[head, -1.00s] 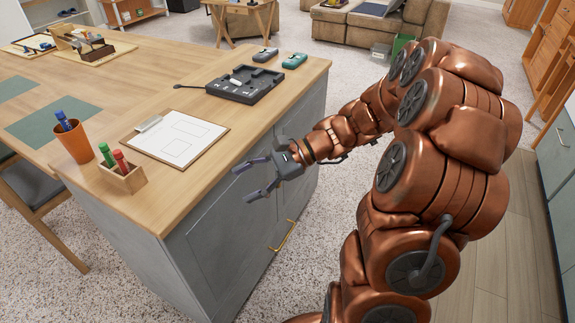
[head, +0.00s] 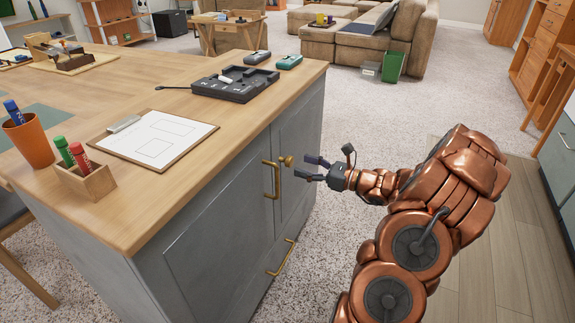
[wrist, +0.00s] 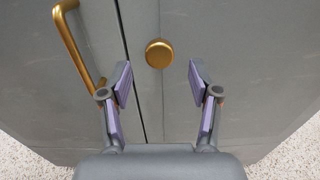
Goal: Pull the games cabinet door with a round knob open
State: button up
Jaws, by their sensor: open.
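The games cabinet is grey under a wooden top. Its door with a round knob (head: 303,150) is the far one on the side facing my arm, and it looks shut. The round brass knob (head: 286,161) sits near that door's edge, beside the seam. In the wrist view the knob (wrist: 159,53) lies ahead, between the lines of the two fingers and a little beyond their tips. My gripper (head: 316,168) is open and empty, apart from the knob, facing the door. It also shows in the wrist view (wrist: 158,82) with its purple pads spread.
A brass bar handle (head: 271,180) is on the neighbouring door (head: 222,235), left of the knob and close to my left finger in the wrist view. A lower brass handle (head: 282,258) sits below. Carpet (head: 385,115) beyond the cabinet's far end is clear.

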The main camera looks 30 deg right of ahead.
aim_at(292, 162)
jog(key=shift+b+x, duration=0.65)
jog(key=shift+x, duration=2.1)
grip_shut()
